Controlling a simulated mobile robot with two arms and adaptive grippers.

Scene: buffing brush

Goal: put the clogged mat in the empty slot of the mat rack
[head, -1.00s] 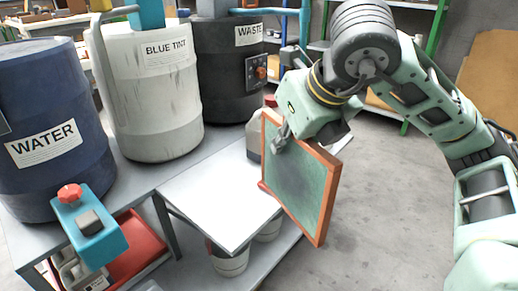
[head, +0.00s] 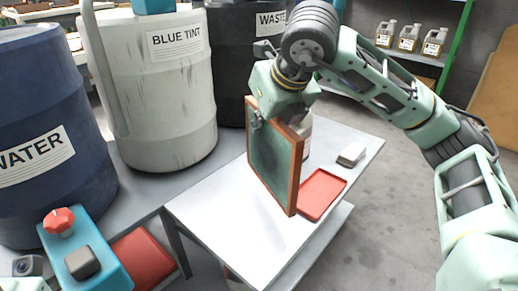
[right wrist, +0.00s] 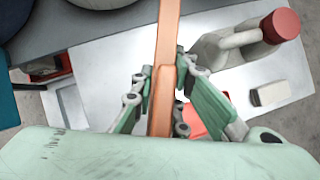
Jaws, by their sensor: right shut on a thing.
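The mat (head: 274,158), a dark green panel in an orange-brown frame, hangs upright above the white table top in the head view. My right gripper (head: 258,118) is shut on its upper edge. In the right wrist view the two fingers of the right gripper (right wrist: 162,95) close on either side of the orange frame (right wrist: 167,60). Whether the mat's lower corner touches the table cannot be told. The mat rack is not clearly seen in these views. My left gripper is not in view.
A red tray (head: 321,194), a pale block (head: 351,154) and a grey jug with a red cap (right wrist: 281,27) are on the table (head: 222,213). Water (head: 50,130), blue tint (head: 160,100) and waste (head: 235,60) drums stand left and behind. The table's front is clear.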

